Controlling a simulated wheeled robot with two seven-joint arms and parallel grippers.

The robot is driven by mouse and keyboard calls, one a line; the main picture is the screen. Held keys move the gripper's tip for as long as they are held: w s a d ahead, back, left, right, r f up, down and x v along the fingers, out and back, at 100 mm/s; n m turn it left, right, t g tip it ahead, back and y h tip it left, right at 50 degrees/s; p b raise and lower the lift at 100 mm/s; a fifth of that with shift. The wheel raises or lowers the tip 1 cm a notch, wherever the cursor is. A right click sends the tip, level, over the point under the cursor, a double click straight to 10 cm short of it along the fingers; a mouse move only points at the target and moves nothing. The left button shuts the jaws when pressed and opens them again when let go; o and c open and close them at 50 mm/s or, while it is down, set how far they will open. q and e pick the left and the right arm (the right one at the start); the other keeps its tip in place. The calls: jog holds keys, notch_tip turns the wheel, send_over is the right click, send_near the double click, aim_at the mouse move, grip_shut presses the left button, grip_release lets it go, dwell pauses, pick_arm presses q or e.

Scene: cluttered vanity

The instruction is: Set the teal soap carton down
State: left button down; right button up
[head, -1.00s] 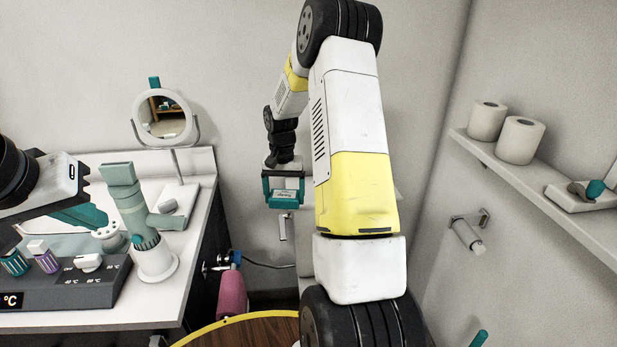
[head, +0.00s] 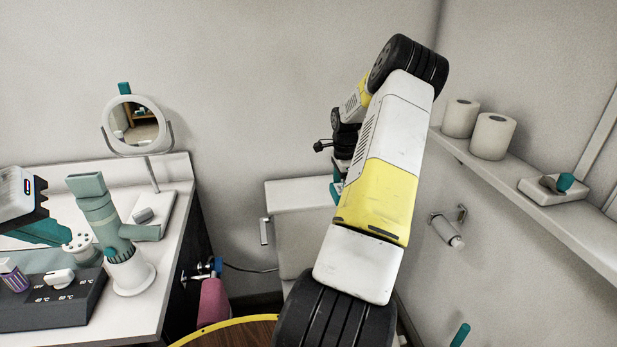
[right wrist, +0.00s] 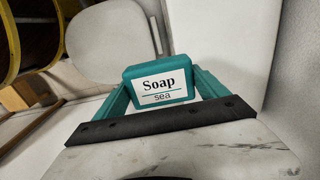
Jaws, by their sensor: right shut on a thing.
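The teal soap carton (right wrist: 160,84), with a white "Soap sea" label, sits between the teal fingers of my right gripper (right wrist: 162,92) in the right wrist view. My right gripper is shut on it. In the head view my own right arm hides nearly all of that gripper and the carton; a bit of teal (head: 337,188) shows beside the arm, by the white cistern (head: 300,188). I cannot tell whether the carton touches any surface. My left gripper (head: 45,232) is at the left edge, above the counter; its jaw opening is unclear.
The counter (head: 135,315) holds a round mirror (head: 134,123), a teal-and-white device (head: 112,228) and a dark control box (head: 55,300). A wall shelf (head: 565,225) carries paper rolls (head: 492,136) and a small tray. A paper holder (head: 446,228) sticks out of the right wall.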

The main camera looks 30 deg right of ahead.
jog(key=w+d, duration=0.2)
jog(key=w, duration=0.1)
jog(key=w+d, duration=0.1)
jog(key=w, duration=0.2)
jog(key=w+d+f, duration=0.1)
jog(key=w+d, duration=0.1)
jog(key=w, duration=0.1)
jog(key=shift+d, duration=0.35)
jog(key=shift+f, duration=1.7)
jog(key=shift+f, duration=0.2)
